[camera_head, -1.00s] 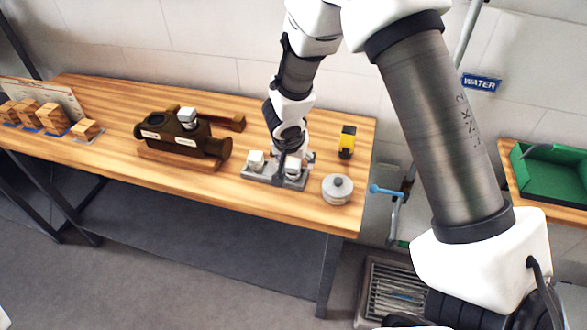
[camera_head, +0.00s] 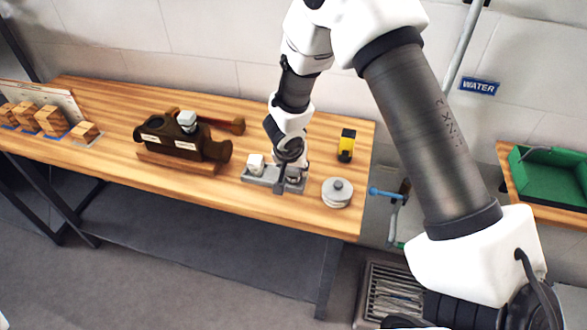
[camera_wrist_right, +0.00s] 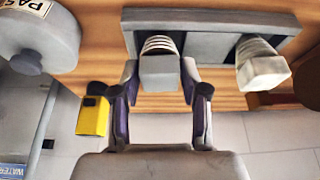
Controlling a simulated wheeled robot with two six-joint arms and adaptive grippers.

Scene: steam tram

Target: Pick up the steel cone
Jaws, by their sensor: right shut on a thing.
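My right gripper (camera_head: 287,178) is at the right part of a grey two-place holder (camera_head: 258,181) on the wooden bench. In the right wrist view its fingers (camera_wrist_right: 160,85) are shut on a grey square-topped piece with a ridged, tapering body, which I take to be the steel cone (camera_wrist_right: 159,68). Its far end meets the holder (camera_wrist_right: 215,25); I cannot tell whether it is seated or lifted. A second, paler tapered piece (camera_wrist_right: 262,65) stands in the holder, also seen in the head view (camera_head: 255,163). My left gripper is not in view.
A round grey weight-like disc (camera_head: 337,193) lies right of the holder, near the bench edge. A yellow and black object (camera_head: 346,145) stands behind it. A brown machine part (camera_head: 180,140) stands left. Wooden blocks (camera_head: 50,121) are farther left.

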